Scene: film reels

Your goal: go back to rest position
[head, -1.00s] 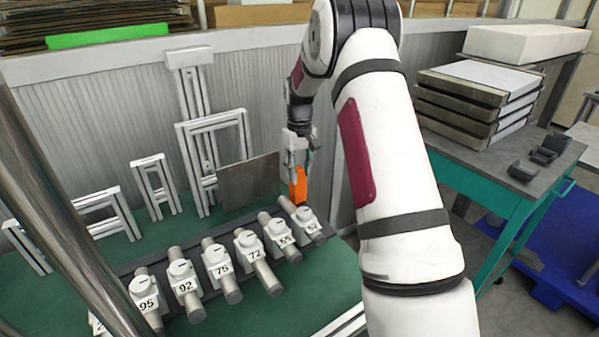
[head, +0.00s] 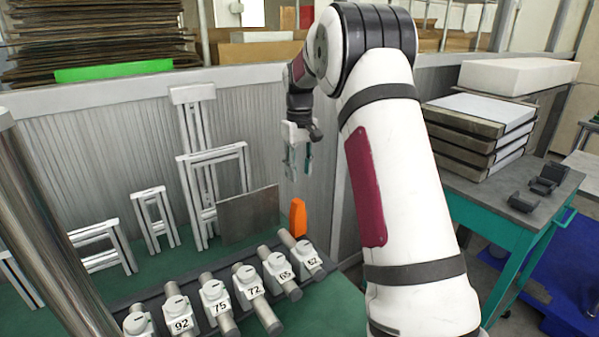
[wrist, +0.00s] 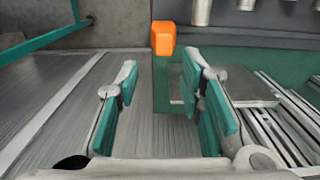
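My gripper (head: 299,158) hangs in the air beside the corrugated wall, above and slightly left of an orange block (head: 298,217). In the wrist view my gripper (wrist: 162,85) has its two teal-padded fingers wide apart with nothing between them. The orange block shows beyond the fingertips in the wrist view (wrist: 163,38), apart from them. It stands upright at the back right of the green bench, behind the row of numbered cylinders.
A row of numbered grey cylinders (head: 247,285) lies on the green bench. Metal frames (head: 215,185) and a grey plate (head: 248,214) stand along the wall (head: 90,140). A teal table (head: 505,215) with stacked trays (head: 478,130) is at right.

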